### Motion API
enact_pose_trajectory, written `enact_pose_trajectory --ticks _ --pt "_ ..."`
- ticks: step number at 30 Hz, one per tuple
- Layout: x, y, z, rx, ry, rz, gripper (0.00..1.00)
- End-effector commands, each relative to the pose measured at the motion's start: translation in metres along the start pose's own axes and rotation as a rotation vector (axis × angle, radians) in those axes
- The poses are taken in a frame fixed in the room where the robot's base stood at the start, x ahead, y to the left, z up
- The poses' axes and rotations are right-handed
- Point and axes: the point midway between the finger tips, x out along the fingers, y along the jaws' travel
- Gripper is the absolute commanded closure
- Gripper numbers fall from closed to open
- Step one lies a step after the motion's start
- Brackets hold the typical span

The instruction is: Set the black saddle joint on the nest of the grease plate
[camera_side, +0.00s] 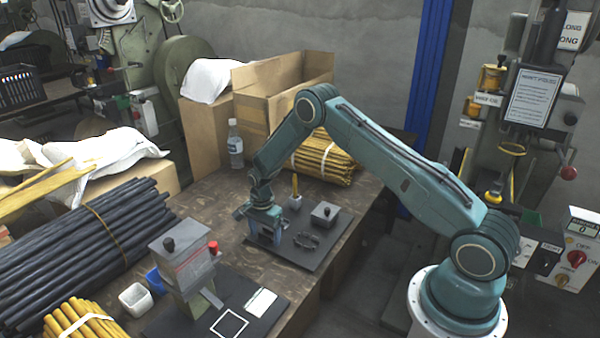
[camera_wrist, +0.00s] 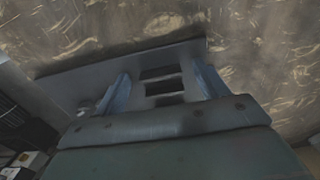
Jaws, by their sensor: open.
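The dark grease plate (camera_side: 312,262) lies on the wooden bench in the side view, and its grey surface shows in the wrist view (camera_wrist: 75,88). My gripper (camera_side: 265,238) is low over its left part. In the wrist view, the blue fingers of my gripper (camera_wrist: 161,88) are apart, with dark bar-like shapes (camera_wrist: 164,87) between them. I cannot tell whether these are the black saddle joint or the nest, or whether the fingers touch them. A small dark, uneven piece (camera_side: 305,240) lies on the plate right of my gripper; its identity is unclear.
A grey knobbed block (camera_side: 325,213) and a small pot with a yellow handle (camera_side: 295,201) stand right of and behind my gripper. A grey press (camera_side: 185,262) stands at front left. Bundled yellow rods (camera_side: 325,160) and a bottle (camera_side: 235,146) are behind. Bare bench lies left of the plate.

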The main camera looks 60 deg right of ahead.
Motion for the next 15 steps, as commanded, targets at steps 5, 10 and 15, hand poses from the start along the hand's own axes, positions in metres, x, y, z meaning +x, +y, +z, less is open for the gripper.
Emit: enact_pose_trajectory --ticks 5,10,15 --pt "-0.0002 0.0 0.0 0.0 0.0 0.0 0.51" --pt "-0.0003 -0.0001 0.0 0.0 0.0 0.0 0.75" --pt "-0.0003 0.0 0.0 0.0 0.0 0.0 0.79"
